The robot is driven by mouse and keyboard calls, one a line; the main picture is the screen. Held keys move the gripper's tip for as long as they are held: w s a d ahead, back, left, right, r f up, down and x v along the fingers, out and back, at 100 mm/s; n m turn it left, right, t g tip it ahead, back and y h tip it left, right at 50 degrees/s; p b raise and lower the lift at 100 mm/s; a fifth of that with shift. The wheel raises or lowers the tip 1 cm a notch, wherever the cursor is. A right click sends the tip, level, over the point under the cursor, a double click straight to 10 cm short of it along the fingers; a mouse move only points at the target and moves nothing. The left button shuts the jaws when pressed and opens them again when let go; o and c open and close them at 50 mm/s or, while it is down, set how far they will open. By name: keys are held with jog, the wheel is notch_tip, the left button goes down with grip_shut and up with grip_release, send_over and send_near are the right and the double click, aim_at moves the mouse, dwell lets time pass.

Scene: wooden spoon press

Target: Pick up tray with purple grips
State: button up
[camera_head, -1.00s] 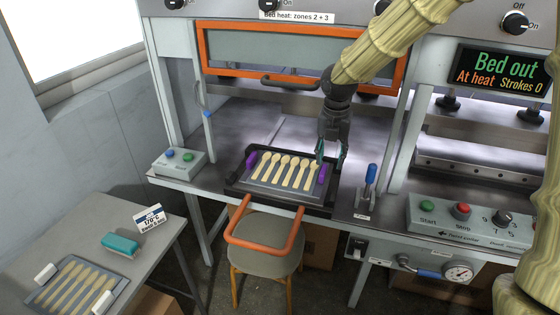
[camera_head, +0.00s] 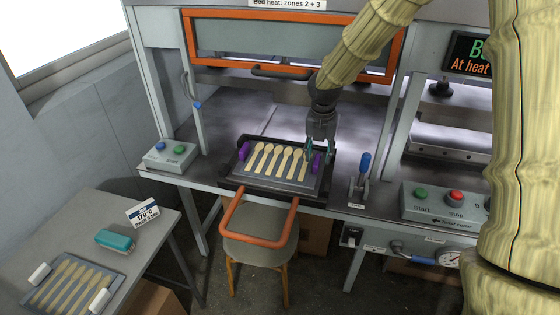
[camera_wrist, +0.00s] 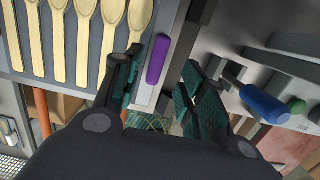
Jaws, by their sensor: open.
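The tray with purple grips (camera_head: 262,181) lies in the black-framed bed at the front of the press and holds several wooden spoons (camera_head: 276,160). One purple grip (camera_head: 243,151) is on its left end and the other purple grip (camera_head: 317,163) on its right end. My gripper (camera_head: 314,150) is open above the right end of the tray, pointing down. In the wrist view the right purple grip (camera_wrist: 157,60) shows between the two open fingers, which look apart from it. How high the fingertips are above the grip, I cannot tell.
A blue-handled lever (camera_head: 364,164) stands right of the tray. An orange bar handle (camera_head: 260,240) juts out in front, above a chair (camera_head: 262,252). A side table at left holds another spoon tray with white grips (camera_head: 75,258) and a teal block (camera_head: 116,240).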

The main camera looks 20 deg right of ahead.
aim_at(317, 159)
jog(key=f, duration=0.1)
jog(key=w+f, duration=0.1)
jog(key=f, duration=0.1)
jog(key=shift+f+p, duration=0.1)
jog(key=shift+p, duration=0.25)
jog(key=shift+f, duration=0.5)
jog(key=shift+d, duration=0.1)
grip_shut()
